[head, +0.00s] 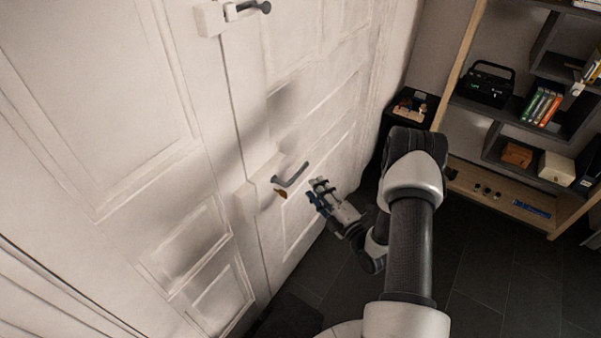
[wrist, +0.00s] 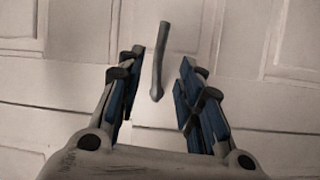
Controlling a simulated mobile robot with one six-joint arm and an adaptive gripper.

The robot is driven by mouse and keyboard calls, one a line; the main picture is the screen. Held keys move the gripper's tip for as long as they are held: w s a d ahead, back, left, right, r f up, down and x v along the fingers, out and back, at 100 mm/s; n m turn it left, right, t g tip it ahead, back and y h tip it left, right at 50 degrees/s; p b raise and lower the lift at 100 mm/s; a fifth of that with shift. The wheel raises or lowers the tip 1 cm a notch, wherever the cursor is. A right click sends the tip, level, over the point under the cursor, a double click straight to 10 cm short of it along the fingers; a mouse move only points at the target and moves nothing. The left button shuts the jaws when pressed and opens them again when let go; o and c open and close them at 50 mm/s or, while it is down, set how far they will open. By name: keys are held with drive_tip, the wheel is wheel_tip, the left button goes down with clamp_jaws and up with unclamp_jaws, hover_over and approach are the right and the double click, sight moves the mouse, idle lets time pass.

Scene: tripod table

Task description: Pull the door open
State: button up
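The white panelled door (head: 312,110) fills the middle of the head view and looks shut. A dark lever handle (head: 291,176) sits on a white lock plate low on the door, with a small brass-coloured piece (head: 280,193) below it. My gripper (head: 319,188) is just right of the handle, apart from it. In the wrist view the handle (wrist: 159,62) stands between and ahead of the open fingers of my gripper (wrist: 159,80). The fingers look clear of it on both sides. The door's surface (wrist: 75,35) lies behind.
A second dark handle (head: 254,7) is higher on the door. A wooden-sided shelf (head: 455,75) with a black radio (head: 487,84), books (head: 540,107) and boxes stands at right. A small black cabinet (head: 396,125) stands by the wall. Dark tiled floor (head: 480,270) is clear at lower right.

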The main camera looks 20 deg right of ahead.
sight(301, 169)
drive_tip(key=b+x, duration=0.1)
drive_tip(key=x, duration=0.8)
drive_tip(key=shift+w+a, duration=0.1)
drive_tip(key=shift+w, duration=0.2)
drive_tip(key=shift+c, duration=0.3)
clamp_jaws()
